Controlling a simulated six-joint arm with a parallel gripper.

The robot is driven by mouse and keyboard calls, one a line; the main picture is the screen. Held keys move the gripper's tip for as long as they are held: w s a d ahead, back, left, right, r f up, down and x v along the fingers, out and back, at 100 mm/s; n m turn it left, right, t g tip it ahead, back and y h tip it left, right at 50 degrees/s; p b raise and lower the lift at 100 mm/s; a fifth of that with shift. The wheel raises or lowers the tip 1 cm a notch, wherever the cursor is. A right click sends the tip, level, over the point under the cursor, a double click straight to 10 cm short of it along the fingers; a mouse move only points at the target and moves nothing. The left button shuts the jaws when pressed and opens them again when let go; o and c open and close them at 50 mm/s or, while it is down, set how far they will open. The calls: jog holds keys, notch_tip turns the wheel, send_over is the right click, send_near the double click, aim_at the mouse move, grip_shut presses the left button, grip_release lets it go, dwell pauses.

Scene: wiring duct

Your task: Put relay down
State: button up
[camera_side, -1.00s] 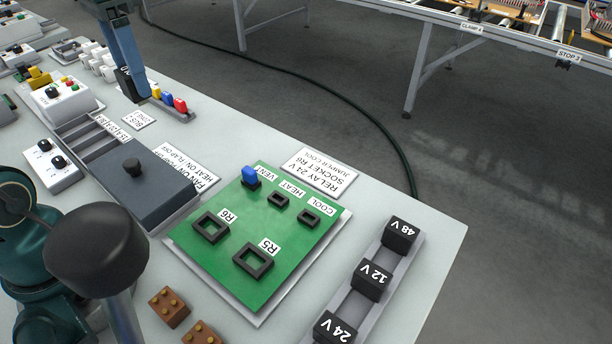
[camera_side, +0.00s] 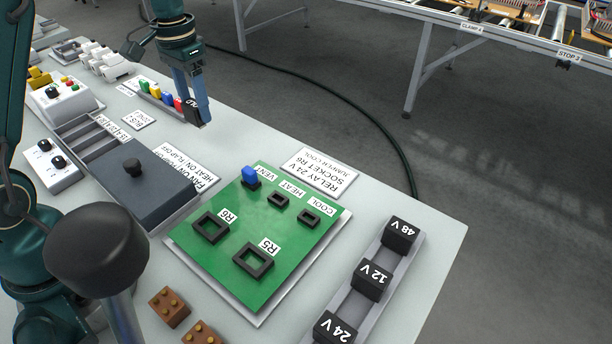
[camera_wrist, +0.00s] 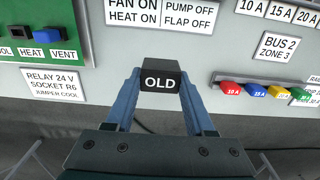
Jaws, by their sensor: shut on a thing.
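My gripper (camera_side: 197,112) is shut on a small black relay (camera_wrist: 160,79) marked OLD. In the side view the relay (camera_side: 191,108) hangs low between the fingertips at the far edge of the table, right of the coloured fuse row. Whether it touches the table is unclear. The green board (camera_side: 283,225) carries empty R6 (camera_side: 211,228) and R5 (camera_side: 253,260) sockets, with a blue jumper (camera_side: 250,175) at VENT. Black relays marked 48 V (camera_side: 399,233), 12 V (camera_side: 371,280) and 24 V (camera_side: 334,328) stand in a grey rack (camera_side: 349,309).
A row of coloured fuses (camera_side: 160,94) is close to my gripper. A card (camera_side: 319,171) reads relay 24 V, socket R6, jumper cool. A dark box with a knob (camera_side: 139,182) stands left of the board. The table between the gripper and the card is clear.

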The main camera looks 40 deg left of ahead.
jog(key=shift+w+d+f, duration=0.85)
jog(key=shift+w+d, duration=0.15)
jog(key=shift+d, duration=0.05)
jog(key=shift+f, duration=2)
jog(key=shift+f, duration=0.2)
jog(key=o, duration=1.2)
jog(key=shift+r, duration=0.1)
